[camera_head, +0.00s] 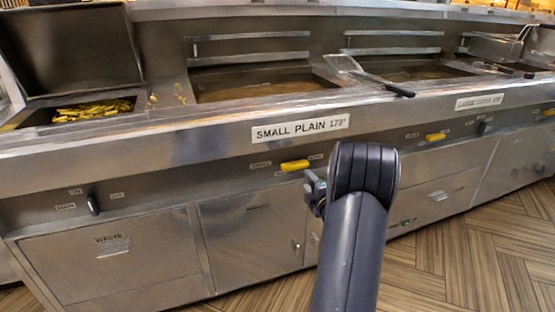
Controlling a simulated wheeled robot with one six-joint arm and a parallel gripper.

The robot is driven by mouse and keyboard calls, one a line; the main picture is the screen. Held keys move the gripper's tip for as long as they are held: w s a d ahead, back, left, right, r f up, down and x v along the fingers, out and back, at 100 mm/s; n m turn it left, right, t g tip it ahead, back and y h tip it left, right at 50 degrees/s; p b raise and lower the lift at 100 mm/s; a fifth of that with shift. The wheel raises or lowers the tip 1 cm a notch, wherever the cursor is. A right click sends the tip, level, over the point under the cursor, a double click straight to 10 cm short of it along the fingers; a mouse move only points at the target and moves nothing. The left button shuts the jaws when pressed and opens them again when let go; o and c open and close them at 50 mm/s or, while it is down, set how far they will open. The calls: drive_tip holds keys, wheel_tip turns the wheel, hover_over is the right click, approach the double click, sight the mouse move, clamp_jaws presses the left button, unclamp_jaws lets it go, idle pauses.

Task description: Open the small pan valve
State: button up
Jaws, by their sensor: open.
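A yellow handle (295,166) sits on the front panel just below that label, between small tags, and lies roughly level. It looks like the small pan valve. My gripper (312,182) is just below and right of the yellow handle, near the front panel. It is small and partly hidden by my dark arm, and its jaws are open and empty. I cannot tell whether it touches the panel.
A second yellow handle (435,137) is farther right under another label (479,101). A black knob (93,204) is at the left above the waste door (112,246). A skimmer (366,75) lies across the range top. Wood-patterned floor (450,262) is clear at the right.

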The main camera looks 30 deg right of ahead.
sight(297, 168)
drive_tip(key=b+x, duration=0.1)
drive_tip(key=x, duration=0.9)
drive_tip(key=shift+w+d, duration=0.15)
clamp_jaws()
